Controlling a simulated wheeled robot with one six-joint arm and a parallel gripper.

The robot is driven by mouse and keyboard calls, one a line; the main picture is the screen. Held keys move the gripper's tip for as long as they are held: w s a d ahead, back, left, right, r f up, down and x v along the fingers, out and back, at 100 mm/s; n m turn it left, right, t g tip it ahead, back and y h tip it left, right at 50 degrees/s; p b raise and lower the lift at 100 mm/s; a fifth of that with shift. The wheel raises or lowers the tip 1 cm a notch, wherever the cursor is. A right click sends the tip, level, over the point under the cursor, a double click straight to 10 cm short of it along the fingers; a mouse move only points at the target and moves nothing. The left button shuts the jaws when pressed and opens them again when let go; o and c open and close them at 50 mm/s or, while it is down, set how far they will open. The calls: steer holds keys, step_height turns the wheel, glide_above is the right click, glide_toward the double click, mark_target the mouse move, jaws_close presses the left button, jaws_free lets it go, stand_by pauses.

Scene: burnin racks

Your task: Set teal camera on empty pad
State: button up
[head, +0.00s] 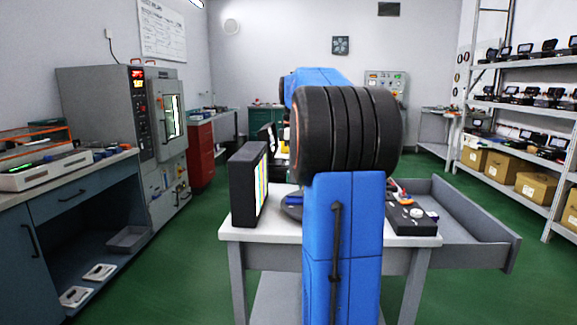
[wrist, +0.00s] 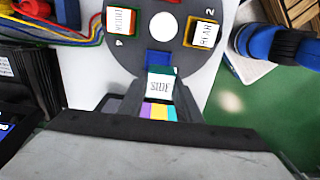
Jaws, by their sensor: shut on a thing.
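In the wrist view, a small block with a white label reading SIDE and teal edges (wrist: 160,84) sits between the fingers of my gripper (wrist: 159,98); I take it to be the teal camera. The fingers are shut on it. A blue patch (wrist: 157,58) lies just beyond it, on the near edge of a grey round plate (wrist: 165,62). Whether the camera touches the plate, I cannot tell. In the head view, my arm hides the gripper and camera.
A black screen with colour bars (head: 250,185) stands on the white table (head: 234,231), left of my arm. A dark box (head: 412,220) is at the right, beside a grey tray (head: 465,228). In the wrist view, coloured cables (wrist: 70,38) lie at upper left.

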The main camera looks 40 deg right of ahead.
steer(key=shift+w+d, duration=0.25)
steer(key=shift+f, duration=2.55)
steer(key=shift+s+d, duration=0.1)
steer(key=shift+s, duration=0.05)
steer(key=shift+f, duration=0.7)
steer(key=o, duration=1.2)
step_height(320, 180, up, 17)
steer(key=shift+r, duration=0.15)
